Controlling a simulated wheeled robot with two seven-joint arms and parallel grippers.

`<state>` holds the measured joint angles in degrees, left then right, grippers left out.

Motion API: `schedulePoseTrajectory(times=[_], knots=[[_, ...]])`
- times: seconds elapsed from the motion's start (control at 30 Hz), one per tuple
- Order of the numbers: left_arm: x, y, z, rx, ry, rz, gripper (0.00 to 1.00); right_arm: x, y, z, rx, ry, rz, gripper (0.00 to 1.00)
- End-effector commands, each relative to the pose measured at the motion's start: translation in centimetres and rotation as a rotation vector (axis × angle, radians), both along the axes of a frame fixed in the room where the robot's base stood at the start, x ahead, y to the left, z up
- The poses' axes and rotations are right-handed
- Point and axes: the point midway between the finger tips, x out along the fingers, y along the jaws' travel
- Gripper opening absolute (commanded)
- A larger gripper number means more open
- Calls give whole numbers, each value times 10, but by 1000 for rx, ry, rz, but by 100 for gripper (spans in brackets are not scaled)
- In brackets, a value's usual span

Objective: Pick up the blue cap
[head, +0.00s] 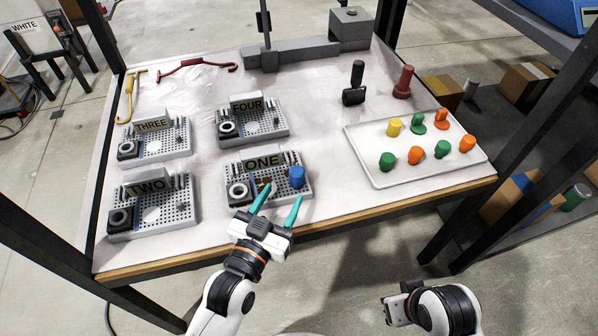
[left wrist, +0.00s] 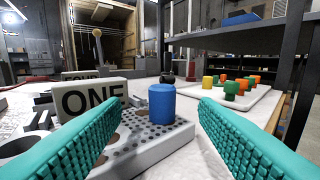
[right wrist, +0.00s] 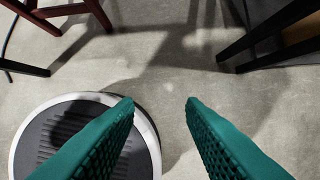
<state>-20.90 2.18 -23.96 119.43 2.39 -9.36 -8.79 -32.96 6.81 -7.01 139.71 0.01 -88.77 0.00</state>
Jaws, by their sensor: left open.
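The blue cap (head: 297,176) stands upright at the right end of the perforated fixture marked ONE (head: 262,190). In the left wrist view the blue cap (left wrist: 162,104) shows between the two teal fingers, beyond their tips. My left gripper (head: 279,201) is open and empty at the front edge of that fixture, just short of the cap, not touching it. My right gripper (right wrist: 160,103) is open and empty over the floor; in the head view its fingers are hard to make out.
Fixtures TWO (head: 150,213), THREE (head: 153,141) and FOUR (head: 252,121) stand nearby. A white tray (head: 371,171) with several green, orange and yellow caps is to the right. The ONE sign (left wrist: 92,98) stands left of the cap. Bare table lies between fixture ONE and the tray.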

Motion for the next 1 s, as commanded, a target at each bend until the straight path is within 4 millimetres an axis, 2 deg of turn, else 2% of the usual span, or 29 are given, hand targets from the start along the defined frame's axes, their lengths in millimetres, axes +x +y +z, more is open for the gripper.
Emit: schedulePoseTrajectory(times=[0.1,0.27,0.6,0.9,0.93,1.0], knots=[[17,-8,-1,-1,-2,0,55,-2,-1,4,0,-5,0,36],[26,-12,0,0,-1,0,55,-3,-1,6,-1,-5,0,36],[66,-32,5,0,0,1,55,-3,-1,-5,-1,-5,0,36],[71,-34,6,1,2,0,55,-3,-1,-5,-1,-4,0,36],[71,-34,6,1,2,0,53,-3,-1,-5,-1,-4,0,36],[71,-34,6,1,2,0,42,-3,-1,-5,-1,-5,0,36]])
